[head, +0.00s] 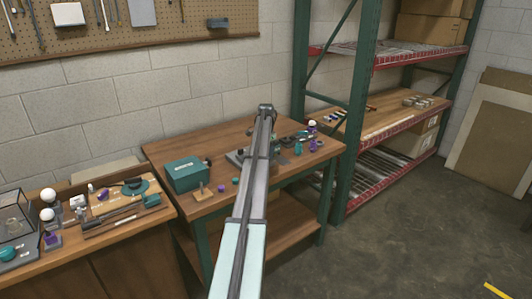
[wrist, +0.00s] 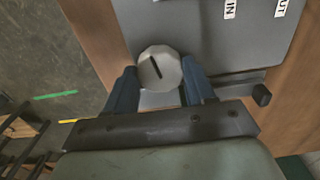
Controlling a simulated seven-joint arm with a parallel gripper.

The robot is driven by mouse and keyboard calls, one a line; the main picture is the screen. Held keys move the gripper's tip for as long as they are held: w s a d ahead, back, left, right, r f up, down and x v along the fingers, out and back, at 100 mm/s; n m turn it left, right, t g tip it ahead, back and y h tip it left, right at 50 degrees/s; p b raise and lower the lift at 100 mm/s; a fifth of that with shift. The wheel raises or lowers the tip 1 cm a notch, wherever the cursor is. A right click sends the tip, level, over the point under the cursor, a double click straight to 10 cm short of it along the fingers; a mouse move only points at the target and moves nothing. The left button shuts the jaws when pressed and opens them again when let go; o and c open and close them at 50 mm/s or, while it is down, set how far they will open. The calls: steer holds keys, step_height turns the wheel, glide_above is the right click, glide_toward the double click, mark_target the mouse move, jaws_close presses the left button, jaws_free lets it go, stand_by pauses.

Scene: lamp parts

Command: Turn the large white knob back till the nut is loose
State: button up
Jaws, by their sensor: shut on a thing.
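The large white knob (wrist: 159,68) is many-sided, with a dark slanted line on its face, and shows in the wrist view near the top centre. It sits at the edge of a grey plate (wrist: 190,30). My gripper (wrist: 160,80) has its two blue fingers on the left and right sides of the knob, shut on it. The nut cannot be made out in either view. In the head view my arm covers the knob and my fingertips, over the middle table.
The grey plate carries labels "IN" (wrist: 230,8) and "OUT" (wrist: 281,6). A dark-ended bar (wrist: 262,95) sticks out at right. In the head view a green box (head: 186,174) stands left of my arm, small green and purple parts (head: 313,145) lie right, and a green-posted shelf (head: 355,110) stands behind.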

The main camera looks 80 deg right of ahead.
steer(key=n, duration=1.4)
steer(key=shift+n, duration=0.3)
stand_by(0.4)
steer(key=o, duration=1)
steer(key=shift+o, duration=0.2)
step_height(320, 180, up, 14)
steer(key=shift+w+f, duration=0.1)
stand_by(0.3)
